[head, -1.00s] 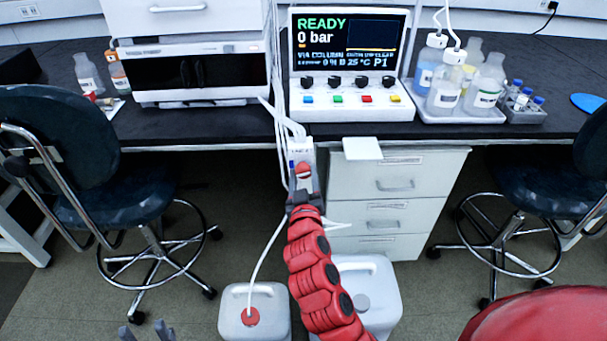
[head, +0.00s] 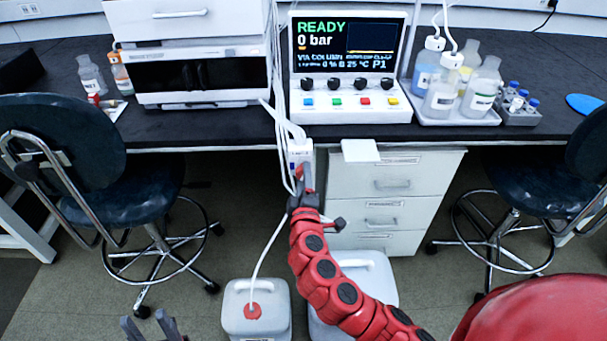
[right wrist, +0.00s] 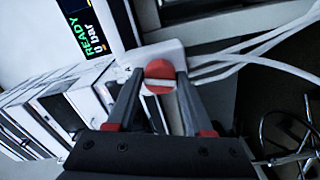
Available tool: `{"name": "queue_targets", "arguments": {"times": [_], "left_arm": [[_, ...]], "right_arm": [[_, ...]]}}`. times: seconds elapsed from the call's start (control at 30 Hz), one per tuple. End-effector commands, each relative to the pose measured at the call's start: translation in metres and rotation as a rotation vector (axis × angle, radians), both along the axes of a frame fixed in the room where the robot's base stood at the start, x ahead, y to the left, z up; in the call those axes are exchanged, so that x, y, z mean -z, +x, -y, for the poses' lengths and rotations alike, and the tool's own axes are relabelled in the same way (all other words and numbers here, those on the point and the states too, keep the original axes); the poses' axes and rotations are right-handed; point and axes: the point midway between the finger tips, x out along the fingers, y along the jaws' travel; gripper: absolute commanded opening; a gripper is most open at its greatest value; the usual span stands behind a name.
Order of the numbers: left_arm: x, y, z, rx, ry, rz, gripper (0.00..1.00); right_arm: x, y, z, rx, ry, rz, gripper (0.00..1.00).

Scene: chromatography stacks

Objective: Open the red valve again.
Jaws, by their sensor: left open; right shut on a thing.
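The red valve is a round red knob (right wrist: 160,70) with a white bar across its face, seen in the right wrist view. It sits on a white block (head: 300,150) with tubes, just below the bench's front edge. My right gripper (head: 299,182) is shut on the valve, one finger on each side; it also shows in the right wrist view (right wrist: 160,88). In the head view the fingers hide most of the knob. My left gripper (head: 150,326) is open and empty at the bottom left.
The instrument screen (head: 345,44) reads READY and 0 bar. A bottle tray (head: 440,115) and vial rack (head: 518,118) stand right of it. Two white canisters (head: 256,318) stand on the floor below. A drawer cabinet (head: 385,190) is right of the valve. Chairs flank both sides.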

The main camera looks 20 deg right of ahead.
Motion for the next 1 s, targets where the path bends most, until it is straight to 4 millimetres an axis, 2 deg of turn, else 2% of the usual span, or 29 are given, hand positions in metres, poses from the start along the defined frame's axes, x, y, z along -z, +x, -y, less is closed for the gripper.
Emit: {"name": "queue_targets", "arguments": {"times": [0.4,1.0], "left_arm": [[-0.013,0.0,0.0,0.0,0.0,0.0,0.5],[-0.015,0.0,0.0,0.0,0.0,0.0,0.5]], "right_arm": [[0.001,0.0,0.001,0.001,-0.258,-0.078,0.0],[0.001,0.0,0.0,0.0,-0.332,-0.098,0.0]]}}
